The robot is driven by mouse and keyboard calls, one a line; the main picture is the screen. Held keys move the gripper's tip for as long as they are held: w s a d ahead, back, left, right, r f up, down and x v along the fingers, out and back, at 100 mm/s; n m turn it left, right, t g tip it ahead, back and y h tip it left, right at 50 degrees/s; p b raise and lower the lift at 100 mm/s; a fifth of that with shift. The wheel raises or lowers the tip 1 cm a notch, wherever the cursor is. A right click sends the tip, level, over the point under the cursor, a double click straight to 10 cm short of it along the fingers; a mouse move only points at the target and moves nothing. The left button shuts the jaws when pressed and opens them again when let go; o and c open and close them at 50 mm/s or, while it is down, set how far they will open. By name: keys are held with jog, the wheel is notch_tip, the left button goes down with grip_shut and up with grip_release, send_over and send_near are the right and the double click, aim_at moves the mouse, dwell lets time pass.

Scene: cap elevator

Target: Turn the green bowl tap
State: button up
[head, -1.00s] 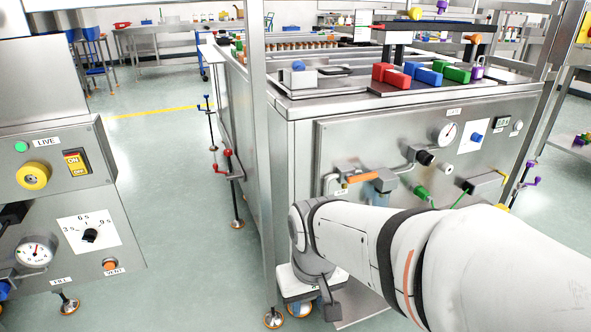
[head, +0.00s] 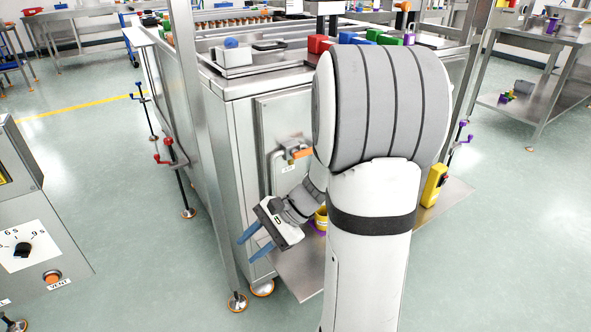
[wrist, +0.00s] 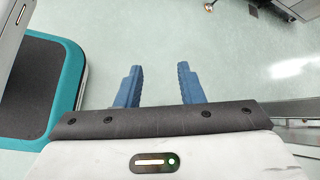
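The green bowl tap is not visible now; my arm covers the right part of the machine's front panel in the head view. My gripper (head: 250,243) is in front of the lower left of the panel, left of my arm, with its two blue fingers pointing down and left. In the wrist view my gripper (wrist: 159,85) is open, with nothing between its fingers.
A steel post (head: 205,150) stands close left of my gripper. A lower shelf (head: 297,270) juts out below the panel, with a yellow cup (head: 321,218) and a yellow device (head: 433,186). A red-handled crank (head: 170,155) is at left. Open floor (head: 110,150) lies further left.

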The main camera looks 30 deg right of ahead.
jog(key=w+d+f+m+t+y, duration=0.2)
jog(key=w+d+m+t, duration=0.45)
jog(key=d, duration=0.25)
jog(key=d+f+m+t+h, duration=0.3)
jog(key=d+m, duration=0.2)
jog(key=d, duration=0.4)
jog(key=w+d+f+m+t+h, duration=0.1)
jog(key=d+f+m+t+h, duration=0.15)
jog(key=d+m+h, duration=0.4)
jog(key=d+f+m+t+h, duration=0.15)
jog(key=d+m+t, duration=0.25)
jog(key=d, duration=0.7)
jog(key=w+a+b, duration=0.1)
jog(key=w, duration=0.6)
jog(key=shift+w+f+y+b, duration=0.25)
jog(key=shift+w+y+b, duration=0.05)
jog(key=shift+b, duration=0.05)
jog(key=shift+c, duration=0.5)
